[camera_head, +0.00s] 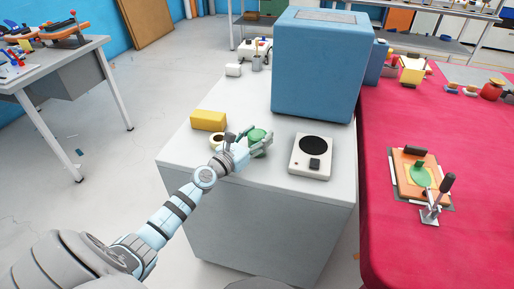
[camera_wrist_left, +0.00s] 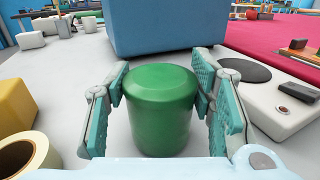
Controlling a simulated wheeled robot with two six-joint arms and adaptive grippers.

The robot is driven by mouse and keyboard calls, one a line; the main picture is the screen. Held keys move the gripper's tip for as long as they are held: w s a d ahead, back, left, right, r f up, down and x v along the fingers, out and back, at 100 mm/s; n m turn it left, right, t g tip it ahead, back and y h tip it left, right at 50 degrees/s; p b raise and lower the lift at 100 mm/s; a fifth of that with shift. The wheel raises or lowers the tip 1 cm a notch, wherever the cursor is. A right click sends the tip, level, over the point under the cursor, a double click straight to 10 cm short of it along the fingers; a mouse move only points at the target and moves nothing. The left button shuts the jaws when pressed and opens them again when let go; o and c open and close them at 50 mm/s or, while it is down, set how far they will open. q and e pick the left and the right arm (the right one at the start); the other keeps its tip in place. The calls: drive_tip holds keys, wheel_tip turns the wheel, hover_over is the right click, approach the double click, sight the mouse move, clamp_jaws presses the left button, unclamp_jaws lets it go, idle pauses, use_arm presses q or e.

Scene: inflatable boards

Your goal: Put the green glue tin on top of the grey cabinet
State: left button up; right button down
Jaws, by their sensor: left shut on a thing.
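The green glue tin (camera_head: 257,137) is at the front part of the grey cabinet's top (camera_head: 223,173). In the left wrist view the tin (camera_wrist_left: 162,110) stands upright between the fingers of my left gripper (camera_wrist_left: 162,98). The fingers touch its sides, so the gripper is shut on it. In the head view my left gripper (camera_head: 257,142) is low over the cabinet top and partly hides the tin. I cannot tell whether the tin's base rests on the surface. My right gripper is not in view.
A yellow block (camera_head: 208,120) and a tape roll (camera_head: 217,140) lie left of the tin. A white device with a black disc (camera_head: 311,157) is to the right. A large blue box (camera_head: 318,68) stands behind. A red-covered table (camera_head: 400,240) adjoins the right side.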

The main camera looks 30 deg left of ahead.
use_arm(q)
drive_tip(key=shift+f, duration=0.35)
drive_tip(key=o, duration=1.3)
drive_tip(key=shift+o, duration=1.3)
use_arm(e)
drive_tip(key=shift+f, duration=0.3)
